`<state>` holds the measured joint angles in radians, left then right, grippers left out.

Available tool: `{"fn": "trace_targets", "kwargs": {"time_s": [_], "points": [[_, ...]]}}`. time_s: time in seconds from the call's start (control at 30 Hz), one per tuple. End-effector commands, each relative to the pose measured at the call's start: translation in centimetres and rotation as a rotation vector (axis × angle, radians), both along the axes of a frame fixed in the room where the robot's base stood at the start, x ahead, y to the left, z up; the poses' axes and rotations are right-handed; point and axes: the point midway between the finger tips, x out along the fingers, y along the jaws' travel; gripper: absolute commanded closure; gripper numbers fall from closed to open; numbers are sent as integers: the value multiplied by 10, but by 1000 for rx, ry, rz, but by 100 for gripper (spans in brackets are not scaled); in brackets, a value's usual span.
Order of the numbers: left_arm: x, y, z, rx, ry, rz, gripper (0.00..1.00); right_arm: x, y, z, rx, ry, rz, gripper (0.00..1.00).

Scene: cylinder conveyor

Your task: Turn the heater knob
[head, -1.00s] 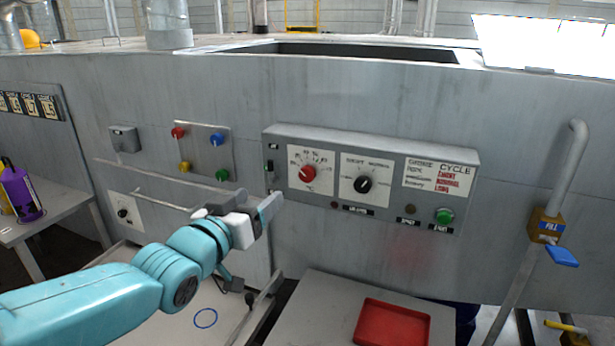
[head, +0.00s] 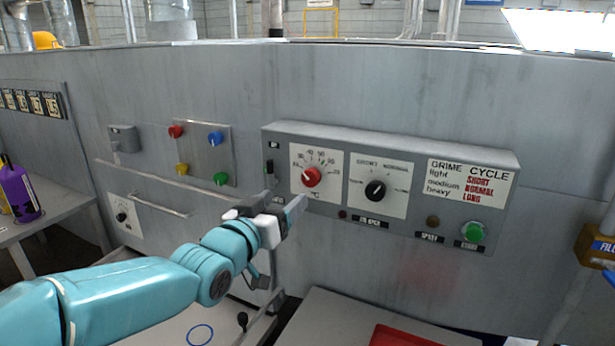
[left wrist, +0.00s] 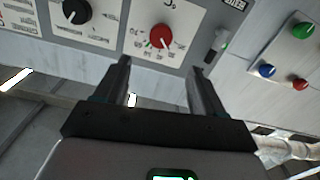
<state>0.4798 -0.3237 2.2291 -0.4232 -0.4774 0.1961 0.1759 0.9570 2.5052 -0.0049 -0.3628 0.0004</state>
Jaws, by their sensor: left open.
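The heater knob (head: 311,177) is a round red knob on a white temperature dial marked °C, at the left of the grey control panel. It also shows in the left wrist view (left wrist: 161,36), upside down, just beyond the fingertips. My left gripper (head: 284,202) is open and empty, a little below and left of the red knob in the head view. In the left wrist view its two fingers (left wrist: 160,68) point at the dial, with the knob lined up between them and apart from both. My right gripper is not in view.
A black selector knob (head: 375,191) sits right of the dial, and a green button (head: 474,232) at the panel's lower right. A small switch (head: 270,173) is just left of the dial. A horizontal rail (head: 160,206) and a red tray (head: 400,338) lie lower.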

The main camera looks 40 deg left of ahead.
Motion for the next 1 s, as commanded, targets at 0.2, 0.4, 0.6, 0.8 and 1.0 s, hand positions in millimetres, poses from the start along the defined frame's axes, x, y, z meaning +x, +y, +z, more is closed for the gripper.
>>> {"fn": "trace_targets", "kwargs": {"time_s": [0.2, 0.4, 0.6, 0.8, 1.0], "points": [[51, 15, 3, -2, 4, -3, 31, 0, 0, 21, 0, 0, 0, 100], [88, 27, 2, -2, 2, -1, 31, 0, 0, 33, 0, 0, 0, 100], [106, 33, 0, -1, 1, -1, 31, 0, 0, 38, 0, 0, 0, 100], [110, 34, 0, -1, 1, -1, 31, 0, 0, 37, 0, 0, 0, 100], [109, 34, 0, -1, 1, -1, 63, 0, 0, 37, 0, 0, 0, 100]]}}
